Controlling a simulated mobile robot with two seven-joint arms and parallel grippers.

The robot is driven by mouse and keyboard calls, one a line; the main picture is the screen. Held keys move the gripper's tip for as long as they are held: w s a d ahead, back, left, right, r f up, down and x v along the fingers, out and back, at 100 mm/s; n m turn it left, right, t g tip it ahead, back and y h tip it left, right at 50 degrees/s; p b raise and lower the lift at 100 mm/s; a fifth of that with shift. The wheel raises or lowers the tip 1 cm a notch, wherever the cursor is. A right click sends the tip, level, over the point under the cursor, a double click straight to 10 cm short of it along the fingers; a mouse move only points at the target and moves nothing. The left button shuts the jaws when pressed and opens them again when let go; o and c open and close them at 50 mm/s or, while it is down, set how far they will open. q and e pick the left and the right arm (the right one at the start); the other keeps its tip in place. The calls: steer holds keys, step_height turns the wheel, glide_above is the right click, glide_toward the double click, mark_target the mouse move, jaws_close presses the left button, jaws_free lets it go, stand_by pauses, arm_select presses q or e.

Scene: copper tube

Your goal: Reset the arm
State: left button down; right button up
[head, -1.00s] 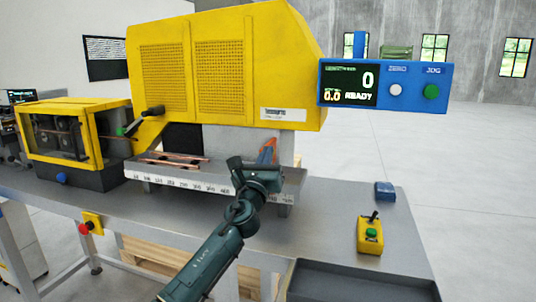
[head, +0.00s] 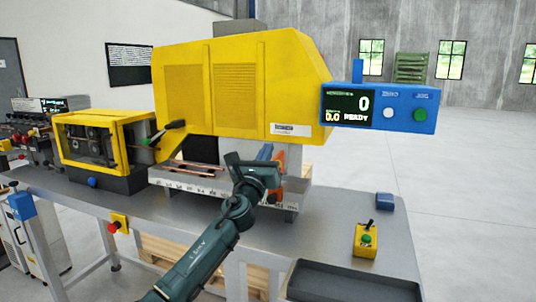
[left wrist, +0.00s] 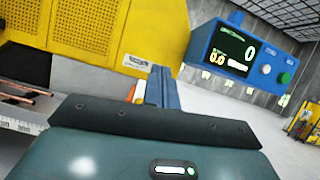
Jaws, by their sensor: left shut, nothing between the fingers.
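My left arm comes up from the bottom of the head view. My left gripper (head: 266,151) is shut and empty, its blue fingers pointing up in front of the right end of the yellow machine. In the left wrist view the closed blue fingers (left wrist: 162,86) stand above the dark gripper body, with an orange part just behind them. I cannot tell whether the fingers touch that part. Copper tubes (head: 195,168) lie on the machine's tray to the left of the gripper; they also show in the left wrist view (left wrist: 24,90). My right gripper is not in view.
The yellow machine (head: 235,90) fills the middle, with a blue display panel (head: 378,107) reading READY at its right. A yellow button box (head: 365,241), a blue block (head: 384,202) and a dark tray (head: 350,282) are at the right of the bench. The floor beyond is clear.

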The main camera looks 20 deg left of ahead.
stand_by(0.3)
arm_select(q)
steer(key=s+d+f+n+g, duration=0.15)
steer(key=s+f+n, duration=0.35)
steer(key=f, duration=0.5)
steer(key=s+d+f+n+g, duration=0.1)
steer(key=s+f+n+g, duration=0.3)
steer(key=f, duration=0.6)
steer(key=s+d+f+n+g, duration=0.15)
steer(key=s+f+n, duration=0.35)
steer(key=f, duration=0.5)
steer(key=s+d+f+n+g, duration=0.1)
steer(key=s+f+n+g, duration=0.1)
steer(key=s+f+n, duration=0.3)
steer(key=s+d+f+n+g+h, duration=0.1)
steer(key=s+f+n, duration=0.5)
steer(key=s, duration=0.8)
steer(key=s+d+f+n+g+h, duration=0.1)
steer(key=s+f+n+g, duration=0.2)
steer(key=s+f+n, duration=0.3)
steer(key=s+n, duration=0.1)
steer(key=s, duration=0.2)
steer(key=shift+s+d, duration=0.15)
steer(key=shift+s, duration=0.25)
